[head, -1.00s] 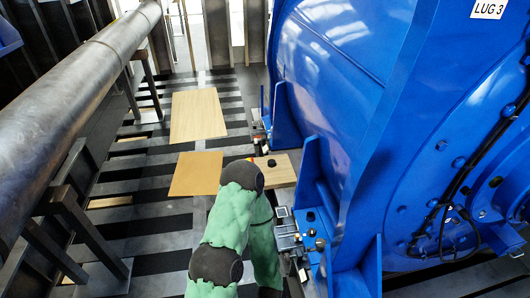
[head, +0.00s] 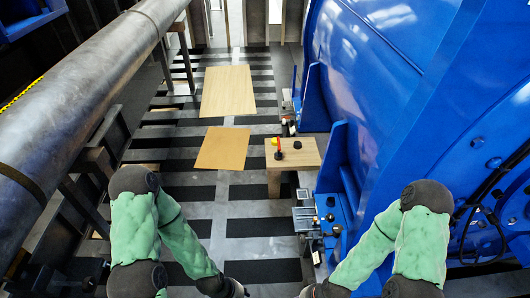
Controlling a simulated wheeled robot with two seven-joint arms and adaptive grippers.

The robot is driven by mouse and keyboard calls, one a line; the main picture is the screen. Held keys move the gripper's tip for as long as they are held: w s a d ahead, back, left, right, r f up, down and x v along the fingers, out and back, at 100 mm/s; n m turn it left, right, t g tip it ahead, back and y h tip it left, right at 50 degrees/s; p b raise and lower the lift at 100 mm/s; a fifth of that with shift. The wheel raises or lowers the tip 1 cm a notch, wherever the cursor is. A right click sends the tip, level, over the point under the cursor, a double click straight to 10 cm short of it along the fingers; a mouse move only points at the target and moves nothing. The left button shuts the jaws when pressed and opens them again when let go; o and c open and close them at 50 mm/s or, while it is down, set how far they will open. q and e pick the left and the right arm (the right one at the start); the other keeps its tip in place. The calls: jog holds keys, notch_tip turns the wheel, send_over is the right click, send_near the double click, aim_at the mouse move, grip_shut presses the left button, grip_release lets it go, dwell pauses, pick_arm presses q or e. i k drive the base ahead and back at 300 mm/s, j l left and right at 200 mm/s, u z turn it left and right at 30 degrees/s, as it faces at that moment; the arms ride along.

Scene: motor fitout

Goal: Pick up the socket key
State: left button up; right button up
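I cannot make out a socket key for certain. On a small wooden table (head: 309,151) in the head view stand a small upright red item (head: 278,143) with a dark base, a yellow piece beside it and a black knob-like item (head: 297,145). They are too small to identify. My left gripper (head: 236,291) is at the bottom edge, mostly cut off, well below the table in the picture. My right gripper (head: 308,292) is also at the bottom edge, largely out of frame. I cannot see whether either is open or holds anything.
A large blue motor housing (head: 400,90) fills the right side, with blue brackets and small metal fittings (head: 305,220) at its foot. A thick grey pipe (head: 85,90) runs along the left. Two flat boards (head: 228,92) (head: 222,148) lie on the striped floor.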

aim_at(278, 155)
jog(key=z, duration=0.65)
jog(key=i+j+z, duration=0.35)
jog(key=j+z, duration=0.15)
jog(key=i+j+z, duration=0.15)
jog(key=j+z, duration=0.15)
jog(key=j, duration=0.15)
jog(key=i+j+z, duration=0.1)
jog(key=j+z, duration=0.4)
jog(key=j, duration=0.25)
jog(key=i+j, duration=0.1)
jog(key=j, duration=0.55)
jog(key=i+j, duration=0.1)
jog(key=j, duration=0.5)
jog(key=i+j+z, duration=0.1)
jog(key=j, duration=0.55)
